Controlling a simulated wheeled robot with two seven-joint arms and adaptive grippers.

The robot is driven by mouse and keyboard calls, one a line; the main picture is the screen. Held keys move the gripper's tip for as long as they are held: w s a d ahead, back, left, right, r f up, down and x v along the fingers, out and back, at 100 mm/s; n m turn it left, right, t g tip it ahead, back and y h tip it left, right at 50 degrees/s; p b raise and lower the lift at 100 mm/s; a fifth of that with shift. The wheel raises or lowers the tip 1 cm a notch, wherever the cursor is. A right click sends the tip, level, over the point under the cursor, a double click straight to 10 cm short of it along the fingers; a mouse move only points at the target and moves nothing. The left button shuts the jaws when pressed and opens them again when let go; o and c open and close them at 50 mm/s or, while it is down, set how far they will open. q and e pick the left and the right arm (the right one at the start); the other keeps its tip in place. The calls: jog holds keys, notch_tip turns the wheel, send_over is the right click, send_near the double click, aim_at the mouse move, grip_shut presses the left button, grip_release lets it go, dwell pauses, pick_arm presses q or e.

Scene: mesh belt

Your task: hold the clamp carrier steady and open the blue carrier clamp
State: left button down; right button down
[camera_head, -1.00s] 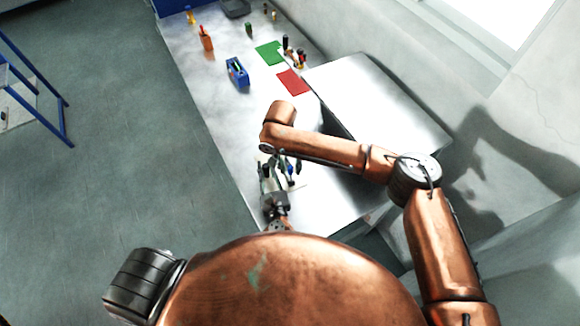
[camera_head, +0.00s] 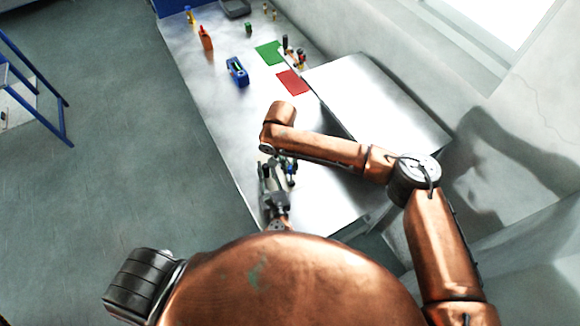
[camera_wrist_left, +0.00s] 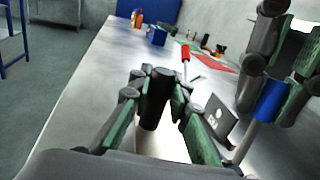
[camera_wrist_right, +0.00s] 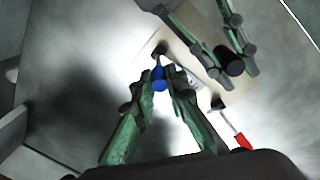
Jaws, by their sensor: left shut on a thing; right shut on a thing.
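The clamp carrier is a pale board (camera_wrist_right: 187,66) in the right wrist view. My left gripper (camera_wrist_left: 160,90) is shut on its black post (camera_wrist_left: 158,100); the post also shows in the right wrist view (camera_wrist_right: 228,60). My right gripper (camera_wrist_right: 160,80) is shut on the blue clamp handle (camera_wrist_right: 159,79). In the left wrist view this blue handle (camera_wrist_left: 271,98) is on a tilted metal rod. A red-handled clamp (camera_wrist_right: 242,141) sits at the carrier's other side. In the head view, my left gripper (camera_head: 266,170) and right gripper (camera_head: 284,163) are close together; the clamp parts are small there.
On the steel table, a blue holder (camera_head: 237,71), an orange-red bottle (camera_head: 205,38), a green mat (camera_head: 270,53) and a red mat (camera_head: 292,82) lie farther off. A raised metal cover (camera_head: 375,95) stands at the right. The table between grippers and holder is clear.

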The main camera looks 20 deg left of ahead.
jog(key=shift+d, duration=0.1)
dwell(0.3)
jog(key=shift+s+d+f+t+y, duration=0.15)
jog(key=shift+s+d+t+y, duration=0.6)
jog(key=shift+t+y, duration=0.35)
jog(key=shift+s+d+f+t+y, duration=0.15)
jog(key=shift+s+d+t+y, duration=0.5)
jog(key=shift+s+t+y, duration=0.3)
jog(key=shift+t, duration=0.25)
jog(key=c, duration=1.9)
grip_release()
jog(key=shift+w, duration=0.1)
jog(key=shift+c, duration=0.2)
jog(key=shift+r, duration=0.1)
